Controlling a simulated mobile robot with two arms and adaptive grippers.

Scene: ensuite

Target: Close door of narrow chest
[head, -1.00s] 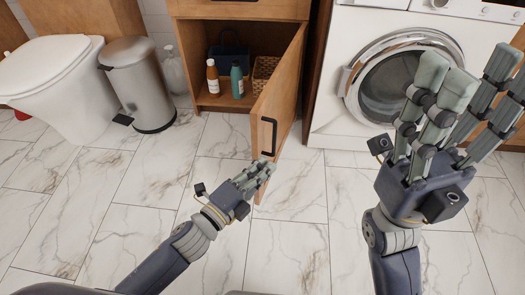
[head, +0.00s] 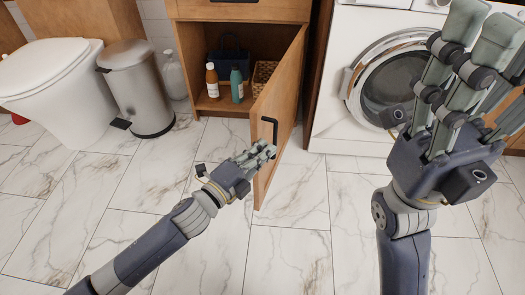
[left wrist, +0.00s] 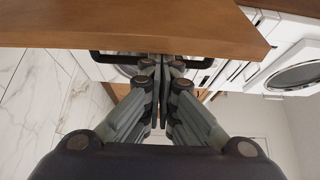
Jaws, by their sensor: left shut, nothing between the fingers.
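The narrow chest (head: 237,11) is a wooden cabinet with its lower compartment showing. Its door (head: 283,92) stands wide open, swung out towards me, with a black bar handle (head: 270,128) near its free edge. My left gripper (head: 268,150) is shut and empty, with its fingertips at the door just below the handle in the head view. In the left wrist view, the closed fingertips (left wrist: 160,62) overlap the black handle (left wrist: 108,56) below the wooden door edge (left wrist: 130,22); whether they touch is unclear. My right gripper (head: 490,65) is raised at the right, open and away from the door.
Inside the chest are a brown bottle (head: 212,82), a teal bottle (head: 236,86), a wicker basket (head: 263,72) and a dark bag (head: 232,63). A washing machine (head: 335,110) stands right, a bin (head: 139,90) and toilet (head: 60,85) left. The marble floor (head: 290,250) is clear.

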